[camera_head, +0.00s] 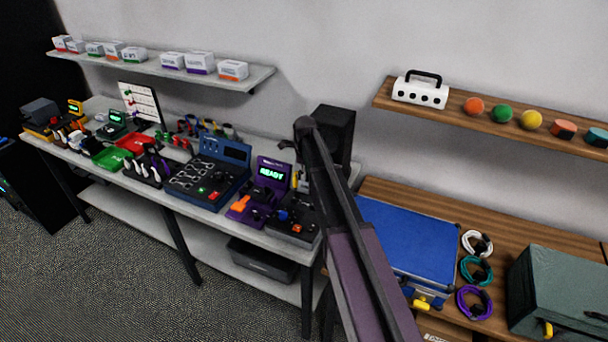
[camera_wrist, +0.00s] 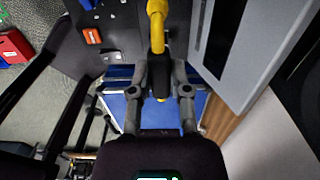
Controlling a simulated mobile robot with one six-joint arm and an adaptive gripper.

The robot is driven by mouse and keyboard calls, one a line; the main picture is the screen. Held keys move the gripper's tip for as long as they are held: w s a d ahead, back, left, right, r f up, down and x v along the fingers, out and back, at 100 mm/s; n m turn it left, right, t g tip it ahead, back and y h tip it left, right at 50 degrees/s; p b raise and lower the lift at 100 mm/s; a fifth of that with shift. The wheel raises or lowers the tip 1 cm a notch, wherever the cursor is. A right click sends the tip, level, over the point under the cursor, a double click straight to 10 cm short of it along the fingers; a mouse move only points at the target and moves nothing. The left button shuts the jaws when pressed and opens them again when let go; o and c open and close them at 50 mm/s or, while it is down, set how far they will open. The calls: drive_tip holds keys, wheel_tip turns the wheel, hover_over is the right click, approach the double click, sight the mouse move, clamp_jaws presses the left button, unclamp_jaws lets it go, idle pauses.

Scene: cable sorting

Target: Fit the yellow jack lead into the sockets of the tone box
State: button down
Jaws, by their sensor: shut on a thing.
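The yellow jack lead (camera_wrist: 157,22) shows at the top centre of the wrist view as a thick yellow plug body, with dark parts at its lower end. My gripper (camera_wrist: 160,62) is shut on it. A small yellow part (camera_head: 295,181) shows beside my arm in the head view, where the arm hides most of my gripper. A dark box with an orange switch (camera_head: 297,229), likely the tone box, sits at the bench's right end. Its dark panel (camera_wrist: 112,22) is left of the lead in the wrist view. I cannot make out its sockets or whether the plug touches it.
A purple station (camera_head: 270,172) reading READY stands left of the dark box. A black upright box (camera_head: 335,140) stands behind my arm. A blue case (camera_head: 410,240), coiled leads (camera_head: 476,270) and a green box (camera_head: 560,285) occupy the wooden table. A shelf (camera_head: 560,138) overhangs it.

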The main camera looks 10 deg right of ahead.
drive_tip(key=shift+f, duration=0.15)
drive_tip(key=shift+f+b, duration=2.6)
drive_tip(key=shift+b, duration=0.1)
drive_tip(key=shift+s+f+b, duration=0.1)
drive_tip(key=shift+f+b, duration=0.8)
drive_tip(key=shift+b, duration=0.05)
idle(1.5)
drive_tip(key=c, duration=0.5)
unclamp_jaws()
drive_tip(key=o, duration=0.5)
